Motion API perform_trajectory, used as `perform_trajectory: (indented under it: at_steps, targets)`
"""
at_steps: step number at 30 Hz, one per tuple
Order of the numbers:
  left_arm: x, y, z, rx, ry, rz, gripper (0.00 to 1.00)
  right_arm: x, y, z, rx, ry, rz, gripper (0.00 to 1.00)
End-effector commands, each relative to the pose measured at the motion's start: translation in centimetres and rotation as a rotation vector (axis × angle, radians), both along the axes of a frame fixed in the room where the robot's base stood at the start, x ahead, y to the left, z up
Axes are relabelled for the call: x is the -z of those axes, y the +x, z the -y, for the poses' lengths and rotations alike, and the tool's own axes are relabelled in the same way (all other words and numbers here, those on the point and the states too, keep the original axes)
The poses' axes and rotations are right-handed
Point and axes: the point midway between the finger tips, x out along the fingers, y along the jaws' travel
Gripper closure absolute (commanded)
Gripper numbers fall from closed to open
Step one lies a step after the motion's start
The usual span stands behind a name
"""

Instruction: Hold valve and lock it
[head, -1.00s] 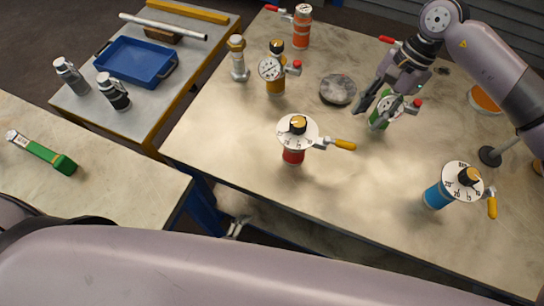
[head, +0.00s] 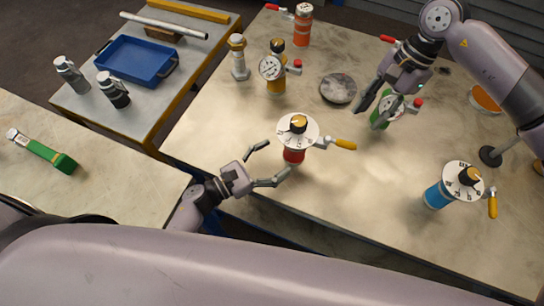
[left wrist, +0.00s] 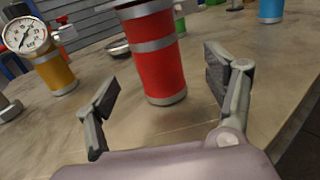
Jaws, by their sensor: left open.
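A red vessel (head: 293,156) with a white dial plate (head: 298,129), a black-and-yellow knob and a yellow valve handle (head: 345,144) stands upright on the right table. My left gripper (head: 277,158) is open beside its near-left side. In the left wrist view the red vessel (left wrist: 158,65) stands ahead, between the spread fingers and beyond their tips; its top is cut off. My right gripper (head: 378,98) is at a green vessel (head: 379,116) with a gauge and red-tipped valve; its finger closure is unclear. A blue vessel (head: 437,195) with a dial plate and yellow handle stands at right.
A yellow vessel with a gauge (head: 275,82), a metal bolt-like piece (head: 238,58), an orange vessel (head: 303,27) and a round grey disc (head: 338,89) stand farther back. A blue tray (head: 136,61) is on the left cart. The table is clear between the red and blue vessels.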

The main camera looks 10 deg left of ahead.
Motion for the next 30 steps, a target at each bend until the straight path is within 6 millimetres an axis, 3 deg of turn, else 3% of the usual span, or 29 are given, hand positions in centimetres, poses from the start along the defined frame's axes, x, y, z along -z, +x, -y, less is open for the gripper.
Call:
perform_trajectory:
  at_steps: [16,28,30]
  targets:
    - [0.1,5.0,4.5,-0.012,0.004,-0.004,0.23,0.0,0.0,0.0,0.0,0.0,0.0,0.67]
    - [0.2,5.5,5.1,-0.012,0.004,-0.006,0.23,0.0,0.0,0.0,0.0,0.0,0.0,0.67]
    - [0.2,5.5,5.1,-0.012,0.004,-0.006,0.28,0.0,0.0,0.0,0.0,0.0,0.0,0.67]
